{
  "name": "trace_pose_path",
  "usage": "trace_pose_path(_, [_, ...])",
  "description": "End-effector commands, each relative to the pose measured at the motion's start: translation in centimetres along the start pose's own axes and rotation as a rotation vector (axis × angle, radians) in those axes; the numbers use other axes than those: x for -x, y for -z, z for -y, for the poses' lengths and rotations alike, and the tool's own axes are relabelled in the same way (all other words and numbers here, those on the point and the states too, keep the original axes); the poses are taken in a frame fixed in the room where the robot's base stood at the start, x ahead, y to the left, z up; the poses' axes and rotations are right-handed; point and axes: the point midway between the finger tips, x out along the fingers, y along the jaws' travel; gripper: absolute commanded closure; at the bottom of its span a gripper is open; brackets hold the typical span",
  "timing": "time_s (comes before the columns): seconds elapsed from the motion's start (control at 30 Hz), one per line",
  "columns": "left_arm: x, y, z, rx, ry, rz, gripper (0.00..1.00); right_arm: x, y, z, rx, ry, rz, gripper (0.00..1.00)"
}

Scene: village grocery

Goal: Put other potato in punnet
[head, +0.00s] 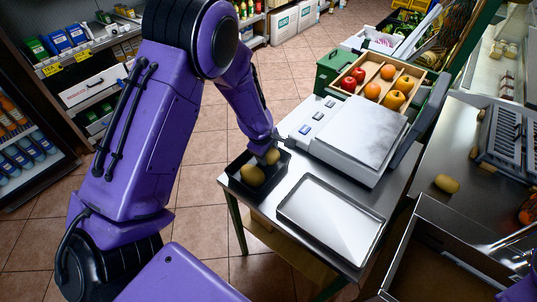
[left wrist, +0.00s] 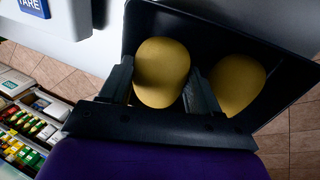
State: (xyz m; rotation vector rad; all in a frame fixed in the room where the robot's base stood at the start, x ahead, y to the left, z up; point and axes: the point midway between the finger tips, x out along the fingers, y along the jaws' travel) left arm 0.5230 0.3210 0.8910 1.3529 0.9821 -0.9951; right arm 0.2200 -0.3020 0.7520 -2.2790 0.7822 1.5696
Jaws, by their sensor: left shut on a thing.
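A black punnet (head: 239,189) stands on the near left corner of the metal table. My left gripper (head: 268,151) reaches down into it. In the left wrist view, the gripper (left wrist: 160,88) is shut on a brown potato (left wrist: 162,70), one finger on each side. The held potato (head: 271,157) is at or inside the punnet; whether it touches the bottom is unclear. A second potato (head: 252,176) lies in the punnet beside it, and it also shows in the left wrist view (left wrist: 238,85). Another potato (head: 446,184) lies on the counter at the right. My right gripper is not seen.
A scale (head: 352,132) stands behind the punnet, with a wooden fruit tray (head: 407,72) beyond it. An empty metal tray (head: 331,218) lies right of the punnet. A grey crate (head: 507,140) is on the right counter. An open box (head: 425,250) is at lower right.

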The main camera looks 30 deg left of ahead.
Motion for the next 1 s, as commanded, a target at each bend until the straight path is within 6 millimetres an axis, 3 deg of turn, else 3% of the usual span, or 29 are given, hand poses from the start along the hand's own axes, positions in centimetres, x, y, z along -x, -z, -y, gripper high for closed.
trace_pose_path(0.13, [-1.8, -0.1, 0.7, 0.000, 0.001, 0.001, 0.74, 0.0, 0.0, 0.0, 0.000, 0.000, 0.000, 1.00])
trace_pose_path(0.47, [-2.1, -0.2, 0.8, -0.002, 0.001, 0.001, 0.74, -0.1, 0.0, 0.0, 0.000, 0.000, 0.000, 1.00])
trace_pose_path(0.5, [-2.1, -0.2, 0.8, -0.002, 0.001, 0.002, 0.31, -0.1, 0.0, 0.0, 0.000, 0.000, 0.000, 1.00])
trace_pose_path(0.53, [-2.1, -0.2, 0.8, -0.002, 0.001, 0.002, 0.27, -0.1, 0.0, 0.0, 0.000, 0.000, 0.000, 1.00])
trace_pose_path(0.83, [-1.8, -0.2, 0.7, -0.002, 0.000, 0.001, 0.27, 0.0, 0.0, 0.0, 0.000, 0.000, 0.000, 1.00])
trace_pose_path(1.0, [1.1, -0.2, 0.5, -0.003, -0.004, 0.000, 0.27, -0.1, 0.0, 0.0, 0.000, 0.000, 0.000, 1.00])
